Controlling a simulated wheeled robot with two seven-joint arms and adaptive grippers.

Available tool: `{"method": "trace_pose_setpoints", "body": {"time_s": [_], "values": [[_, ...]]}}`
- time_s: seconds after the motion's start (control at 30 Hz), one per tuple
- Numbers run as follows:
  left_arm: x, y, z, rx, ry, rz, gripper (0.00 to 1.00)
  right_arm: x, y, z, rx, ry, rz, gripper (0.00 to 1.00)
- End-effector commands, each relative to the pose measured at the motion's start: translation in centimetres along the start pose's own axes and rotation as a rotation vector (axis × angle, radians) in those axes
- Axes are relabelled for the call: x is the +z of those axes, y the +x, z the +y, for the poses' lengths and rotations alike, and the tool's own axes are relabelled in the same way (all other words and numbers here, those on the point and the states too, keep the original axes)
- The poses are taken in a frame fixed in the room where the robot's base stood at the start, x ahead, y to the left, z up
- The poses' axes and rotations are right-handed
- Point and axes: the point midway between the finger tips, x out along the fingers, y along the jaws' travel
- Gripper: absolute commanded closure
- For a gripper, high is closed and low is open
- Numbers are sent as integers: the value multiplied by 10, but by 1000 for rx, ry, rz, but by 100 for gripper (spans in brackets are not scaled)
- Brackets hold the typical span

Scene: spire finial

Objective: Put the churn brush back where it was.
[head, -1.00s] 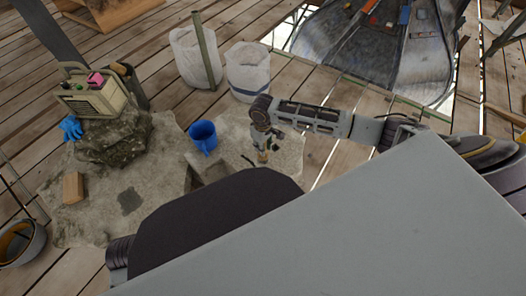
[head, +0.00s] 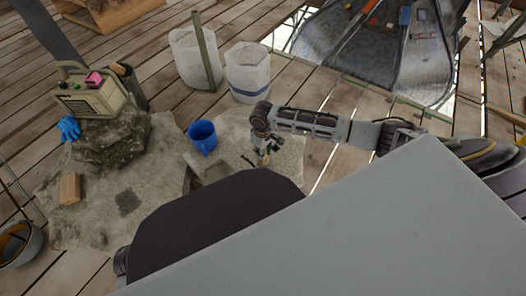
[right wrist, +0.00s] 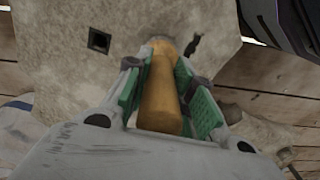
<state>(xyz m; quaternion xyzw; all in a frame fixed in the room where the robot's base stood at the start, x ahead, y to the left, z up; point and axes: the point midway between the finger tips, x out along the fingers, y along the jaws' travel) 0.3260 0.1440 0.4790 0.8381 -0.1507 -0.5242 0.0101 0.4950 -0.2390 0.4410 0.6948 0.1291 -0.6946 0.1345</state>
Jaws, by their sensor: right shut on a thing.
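My right gripper (head: 264,148) is over the pale stone, right of the blue pail. In the right wrist view, its green-padded fingers (right wrist: 166,95) are shut on a yellow-brown wooden handle (right wrist: 160,85), which I take to be the churn brush. The handle points away from the gripper toward the stone. Its far end is dark and whether it touches the stone cannot be told. The brush shows only as a small tan bit below the gripper in the head view. My left gripper is not in view.
The blue pail (head: 202,137) stands on the pale stone slab (head: 80,215). A small square hole (right wrist: 98,40) shows in the stone. A rock (head: 112,140) with a beige box (head: 90,98), a wooden block (head: 70,188) and white sacks (head: 247,72) stand around. My body hides the near area.

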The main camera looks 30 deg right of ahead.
Motion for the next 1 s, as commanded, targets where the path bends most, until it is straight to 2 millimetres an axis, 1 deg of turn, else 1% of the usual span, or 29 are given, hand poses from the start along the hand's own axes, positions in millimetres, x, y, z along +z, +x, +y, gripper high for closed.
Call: {"method": "trace_pose_setpoints", "body": {"time_s": [0.17, 0.2, 0.33, 0.77, 0.87, 1.0], "values": [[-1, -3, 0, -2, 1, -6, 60, 0, 2, 0, -1, 0, 1, 100], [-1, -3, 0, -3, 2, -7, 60, 0, 2, 0, -1, 0, 0, 72], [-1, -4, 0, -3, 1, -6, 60, 0, 2, 0, 0, 0, 0, 55], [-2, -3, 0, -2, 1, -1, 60, 0, 1, 0, 0, 0, 0, 54], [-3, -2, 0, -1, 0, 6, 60, 0, -3, 0, 1, 0, 0, 54], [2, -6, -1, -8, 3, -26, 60, 0, -13, 0, 0, 0, 1, 54]]}}
